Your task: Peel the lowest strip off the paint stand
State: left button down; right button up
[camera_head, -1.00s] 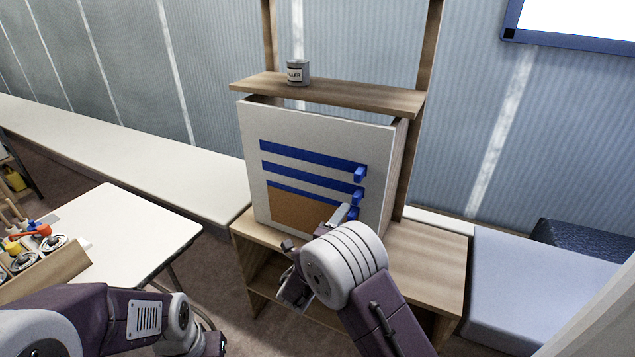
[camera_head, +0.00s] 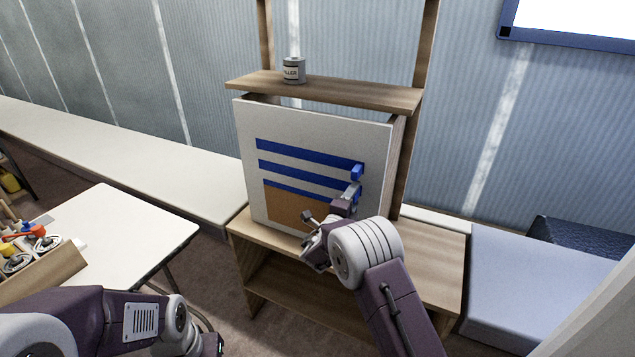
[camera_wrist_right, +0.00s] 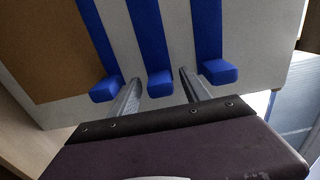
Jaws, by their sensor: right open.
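The paint stand's white panel (camera_head: 378,150) carries three horizontal blue strips, each with a tab at its right end. The lowest strip (camera_head: 290,187) borders the orange-brown painted patch (camera_head: 288,209); my right gripper hides its tab in the head view. In the right wrist view the lowest strip's tab (camera_wrist_right: 106,89) is leftmost, beside the brown patch. My right gripper (camera_head: 346,198) is open at the panel's right side. In its wrist view its fingers (camera_wrist_right: 159,76) lie either side of the middle strip's tab (camera_wrist_right: 160,86); contact cannot be told.
A filler can (camera_head: 294,70) stands on the wooden shelf (camera_head: 345,93) above the panel. The panel rests on a wooden cabinet (camera_head: 430,250). A white table (camera_head: 135,225) with a crate of supplies (camera_head: 45,277) is at left. A pale blue bench (camera_head: 540,280) is at right.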

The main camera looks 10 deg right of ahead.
jog(key=shift+c, duration=0.3)
grip_shut()
jog(key=shift+s, duration=0.1)
